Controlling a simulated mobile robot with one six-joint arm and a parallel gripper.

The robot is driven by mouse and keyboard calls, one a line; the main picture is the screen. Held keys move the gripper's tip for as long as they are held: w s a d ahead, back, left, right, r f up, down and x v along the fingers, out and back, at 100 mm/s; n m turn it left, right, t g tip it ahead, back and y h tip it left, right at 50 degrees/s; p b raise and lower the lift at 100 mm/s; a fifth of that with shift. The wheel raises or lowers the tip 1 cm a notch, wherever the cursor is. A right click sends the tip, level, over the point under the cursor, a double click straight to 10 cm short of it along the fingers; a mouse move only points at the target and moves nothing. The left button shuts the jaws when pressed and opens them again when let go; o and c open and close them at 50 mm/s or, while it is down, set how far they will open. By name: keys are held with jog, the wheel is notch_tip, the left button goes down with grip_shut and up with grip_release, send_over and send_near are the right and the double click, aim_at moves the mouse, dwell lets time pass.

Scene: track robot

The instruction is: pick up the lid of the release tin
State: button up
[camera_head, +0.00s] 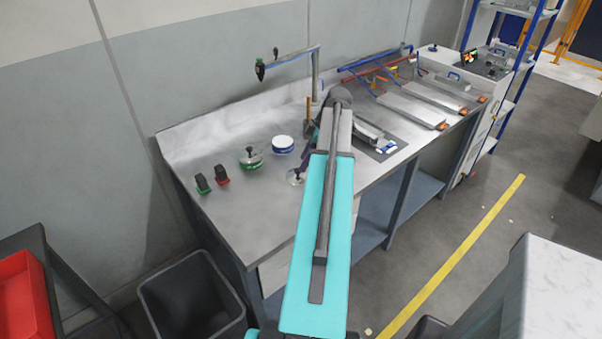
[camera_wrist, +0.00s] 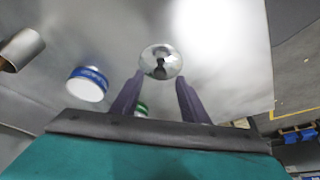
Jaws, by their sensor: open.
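A round silver lid with a dark knob (camera_head: 296,177) lies on the metal bench, beside my arm. It also shows in the wrist view (camera_wrist: 150,50), just beyond my fingertips. My gripper (camera_wrist: 158,88) is open and empty, its two purple fingers apart and pointing toward the lid. A green tin (camera_head: 250,163) with a dark knob on top stands farther left; part of it shows between my fingers in the wrist view (camera_wrist: 141,109). A white tin with a blue band (camera_head: 283,146) stands behind the lid. I cannot read which tin is the release tin.
Two dark-handled pieces, one green-based (camera_head: 202,184) and one red-based (camera_head: 221,176), stand at the bench's left. A post with a horizontal arm (camera_head: 316,75) rises behind. Metal plates (camera_head: 411,108) lie to the right. The bench's front left is clear.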

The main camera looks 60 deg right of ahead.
aim_at(298, 173)
jog(key=shift+p+x, duration=0.8)
jog(key=shift+x, duration=1.2)
jog(key=shift+a, duration=0.1)
grip_shut()
